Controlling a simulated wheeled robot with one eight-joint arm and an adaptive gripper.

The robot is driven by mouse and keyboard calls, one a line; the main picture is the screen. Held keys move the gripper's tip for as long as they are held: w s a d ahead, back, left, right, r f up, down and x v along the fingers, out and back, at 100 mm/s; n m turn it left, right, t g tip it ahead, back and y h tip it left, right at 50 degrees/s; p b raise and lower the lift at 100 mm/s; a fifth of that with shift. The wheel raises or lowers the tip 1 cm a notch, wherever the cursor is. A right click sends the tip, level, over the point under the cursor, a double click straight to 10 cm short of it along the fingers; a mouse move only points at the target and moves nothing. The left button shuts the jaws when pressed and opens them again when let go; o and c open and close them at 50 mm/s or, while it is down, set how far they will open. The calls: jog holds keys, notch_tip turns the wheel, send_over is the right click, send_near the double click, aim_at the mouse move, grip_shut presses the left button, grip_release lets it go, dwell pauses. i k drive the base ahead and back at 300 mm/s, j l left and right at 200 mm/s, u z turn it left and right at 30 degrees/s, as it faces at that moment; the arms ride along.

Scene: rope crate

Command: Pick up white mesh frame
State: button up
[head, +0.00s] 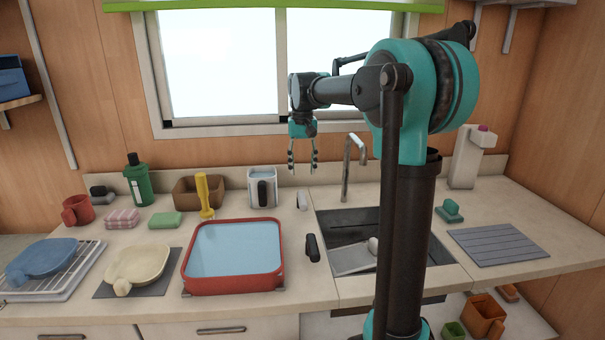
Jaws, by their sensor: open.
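No single object is clearly the white mesh frame. At the far left of the counter, a white wire rack (85,267) lies flat with a blue pan (42,259) on it, which hides much of it. In the sink, a pale flat piece (353,260) lies partly behind my arm, with a small white rounded thing (373,245) at its right; I cannot tell if it is mesh. My gripper (303,168) is open and empty, pointing down in the air in front of the window, well above the counter and apart from both.
A red basin of water (233,282) stands mid-counter, with a cream pan (136,268) left of it. A yellow-handled brush (204,194), a white jug (262,188) and a green bottle (137,181) stand behind. The faucet (352,160) rises right of my gripper. A grey ribbed mat (498,244) lies right.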

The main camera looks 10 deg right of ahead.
aim_at(360, 258)
jog(key=k, duration=1)
